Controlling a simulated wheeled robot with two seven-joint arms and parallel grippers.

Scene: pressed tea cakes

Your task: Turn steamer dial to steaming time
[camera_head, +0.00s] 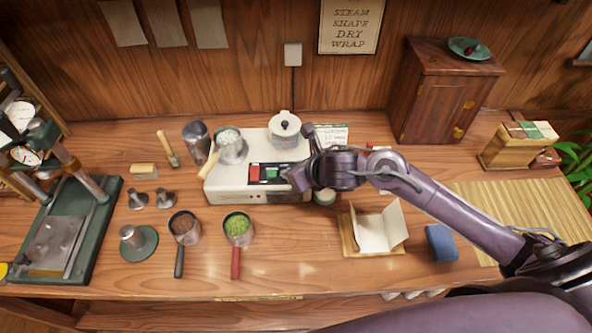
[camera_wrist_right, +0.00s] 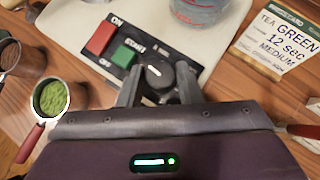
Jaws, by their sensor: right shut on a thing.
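The white steamer (camera_head: 225,190) stands at the middle of the bench, with a black control panel on its front. In the right wrist view, the black dial (camera_wrist_right: 159,74) with a white pointer mark sits on that panel. My right gripper (camera_wrist_right: 160,88) is shut on the dial, one finger on each side. In the head view my right gripper (camera_head: 298,178) covers the dial. The red ON/OFF switch (camera_wrist_right: 101,38) and green START button (camera_wrist_right: 125,56) are left of the dial. A card (camera_wrist_right: 276,44) reads "TEA GREEN 12 sec MEDIUM". My left gripper is out of view.
On the steamer are a lidded white pot (camera_head: 285,130) and a filled metal cup (camera_head: 231,146). In front stand a green-filled scoop (camera_head: 238,226) and a brown-filled scoop (camera_head: 185,226).

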